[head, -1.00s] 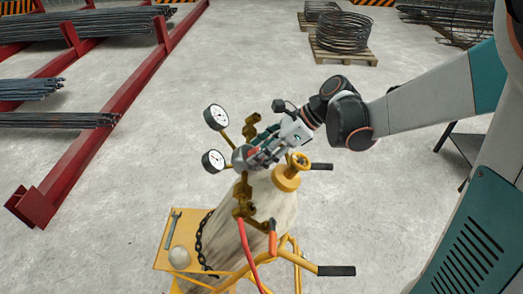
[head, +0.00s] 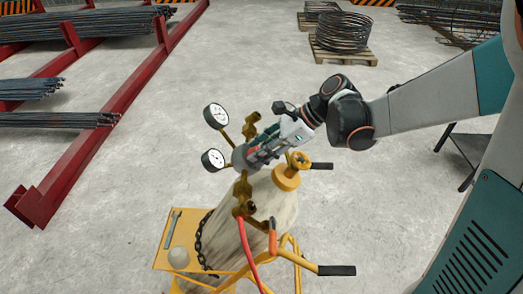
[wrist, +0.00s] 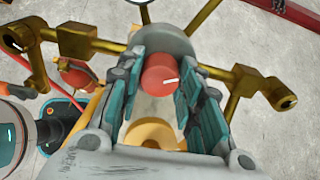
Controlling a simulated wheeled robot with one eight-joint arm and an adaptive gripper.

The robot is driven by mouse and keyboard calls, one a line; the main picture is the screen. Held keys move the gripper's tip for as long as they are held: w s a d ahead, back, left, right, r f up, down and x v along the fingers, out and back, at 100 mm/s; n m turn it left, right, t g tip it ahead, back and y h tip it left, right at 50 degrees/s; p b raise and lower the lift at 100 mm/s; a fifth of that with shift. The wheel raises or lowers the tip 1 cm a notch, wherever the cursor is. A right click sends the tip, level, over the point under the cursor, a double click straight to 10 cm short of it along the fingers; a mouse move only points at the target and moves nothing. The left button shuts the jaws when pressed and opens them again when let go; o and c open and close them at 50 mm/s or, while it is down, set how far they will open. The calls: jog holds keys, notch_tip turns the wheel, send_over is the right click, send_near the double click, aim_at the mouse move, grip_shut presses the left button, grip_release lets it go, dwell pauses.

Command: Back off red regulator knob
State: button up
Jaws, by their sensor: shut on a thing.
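The red regulator knob (wrist: 160,75) with a white mark on its face sits at the front of the round grey regulator body (wrist: 165,40). My gripper (wrist: 164,86) has its teal-padded fingers on either side of the knob, shut on it. In the head view my gripper (head: 258,153) reaches in from the right and covers most of the knob. The grey regulator body (head: 240,158) shows at the fingertips. Two white-faced gauges, the upper (head: 216,116) and the lower (head: 213,160), stand to its left. Contact at the pads is partly hidden.
Brass fittings (wrist: 75,42) stick out on both sides of the regulator. A yellow valve handwheel (head: 300,160) is close below my gripper, on the cylinder (head: 262,210). A yellow cart (head: 160,240) holds the cylinder; red hose (head: 246,250) hangs in front.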

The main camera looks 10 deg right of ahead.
jog(key=n+b, duration=0.1)
jog(key=n, duration=0.3)
jog(key=shift+f+b, duration=0.1)
jog(key=shift+b, duration=0.2)
jog(key=n+b, duration=0.1)
jog(key=n, duration=0.3)
jog(key=shift+s+n+t, duration=0.1)
jog(key=shift+n+t, duration=0.2)
jog(key=shift+t, duration=0.1)
jog(key=n+b, duration=0.1)
jog(key=n, duration=0.3)
jog(key=shift+b, duration=0.35)
jog(key=n+b, duration=0.1)
jog(key=n, duration=0.3)
jog(key=shift+d+f+n+y, duration=0.1)
jog(key=shift+n+y, duration=0.3)
jog(key=n+b, duration=0.1)
jog(key=n, duration=0.3)
jog(key=shift+n, duration=0.3)
jog(key=n+b, duration=0.1)
jog(key=n, duration=0.3)
jog(key=shift+n+y, duration=0.3)
jog(key=shift+y, duration=0.1)
jog(key=n, duration=0.4)
jog(key=shift+d+f+n+b, duration=0.1)
jog(key=shift+n+b, duration=0.2)
jog(key=n, duration=0.4)
jog(key=shift+g, duration=0.3)
jog(key=shift+n, duration=0.4)
